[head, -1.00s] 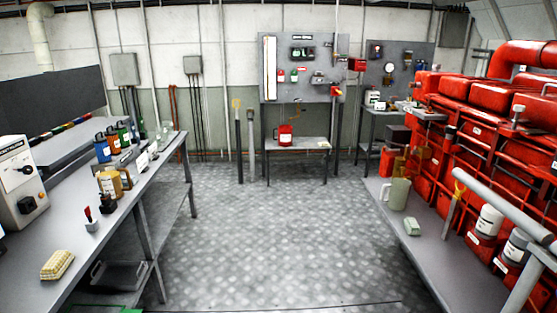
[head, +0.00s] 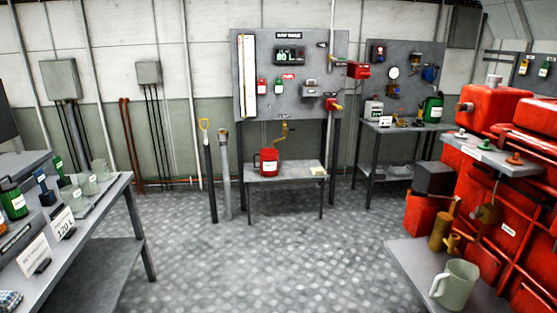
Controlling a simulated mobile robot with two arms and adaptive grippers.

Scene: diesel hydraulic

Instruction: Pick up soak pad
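A small pale flat piece (head: 317,171) lies at the right end of the low grey bench (head: 262,177) against the back wall. It may be the soak pad, but it is too small to tell. A blue-and-white checked item (head: 9,301) is cut off at the lower left corner, on the left workbench (head: 85,215); I cannot tell what it is. Neither of my grippers is in view.
A red jug (head: 266,161) stands on the low bench, below a grey panel (head: 262,98). Red machinery (head: 510,200) and a shelf with a pale pitcher (head: 456,284) fill the right. The floor (head: 260,255) between is clear.

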